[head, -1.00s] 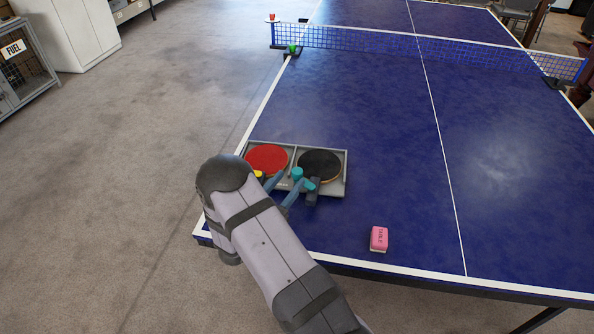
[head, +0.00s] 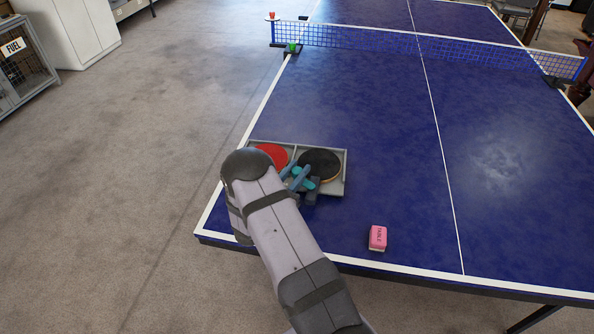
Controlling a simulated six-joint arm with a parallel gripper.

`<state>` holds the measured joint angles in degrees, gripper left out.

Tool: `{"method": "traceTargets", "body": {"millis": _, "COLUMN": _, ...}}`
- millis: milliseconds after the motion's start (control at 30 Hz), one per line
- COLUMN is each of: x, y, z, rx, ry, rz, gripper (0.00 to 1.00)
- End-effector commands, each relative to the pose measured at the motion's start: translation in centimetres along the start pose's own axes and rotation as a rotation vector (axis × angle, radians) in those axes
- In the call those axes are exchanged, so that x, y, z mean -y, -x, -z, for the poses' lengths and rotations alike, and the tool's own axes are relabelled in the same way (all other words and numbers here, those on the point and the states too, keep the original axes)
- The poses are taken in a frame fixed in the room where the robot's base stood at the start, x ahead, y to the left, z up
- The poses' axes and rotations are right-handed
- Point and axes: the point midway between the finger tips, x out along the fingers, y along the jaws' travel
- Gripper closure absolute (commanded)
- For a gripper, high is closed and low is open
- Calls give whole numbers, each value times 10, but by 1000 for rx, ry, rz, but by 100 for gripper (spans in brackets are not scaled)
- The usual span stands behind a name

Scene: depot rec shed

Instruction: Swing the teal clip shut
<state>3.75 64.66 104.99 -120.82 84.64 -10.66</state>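The teal clip (head: 309,184) is on the grey paddle case, by the dark handle of the black paddle (head: 319,164). Only parts of it show, and I cannot make out its exact angle. The red paddle (head: 273,154) lies in the left bay, its lower part hidden by my arm. My gripper (head: 298,176) reaches over the case from the lower left, its blue-grey fingers at the clip. Some teal shows between the fingers. I cannot tell whether they touch or grip it.
The grey case (head: 345,172) lies near the left edge of the blue table (head: 390,130). A pink block (head: 378,237) sits on the table to the right, near the front edge. The net (head: 400,42) crosses the far part. The tabletop right of the case is clear.

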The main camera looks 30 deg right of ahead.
Motion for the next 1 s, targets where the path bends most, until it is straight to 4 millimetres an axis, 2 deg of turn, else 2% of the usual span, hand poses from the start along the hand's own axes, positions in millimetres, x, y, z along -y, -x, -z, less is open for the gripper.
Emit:
{"method": "traceTargets", "body": {"millis": 267, "x": 1, "y": -1, "z": -1, "rx": 3, "ry": 4, "rz": -28, "gripper": 95}}
{"method": "traceTargets", "body": {"millis": 800, "x": 2, "y": -2, "z": -1, "rx": 15, "ry": 2, "rz": -344, "gripper": 95}}
{"method": "traceTargets", "body": {"millis": 1000, "x": 1, "y": -1, "z": -2, "rx": 16, "ry": -2, "rz": -392, "gripper": 95}}
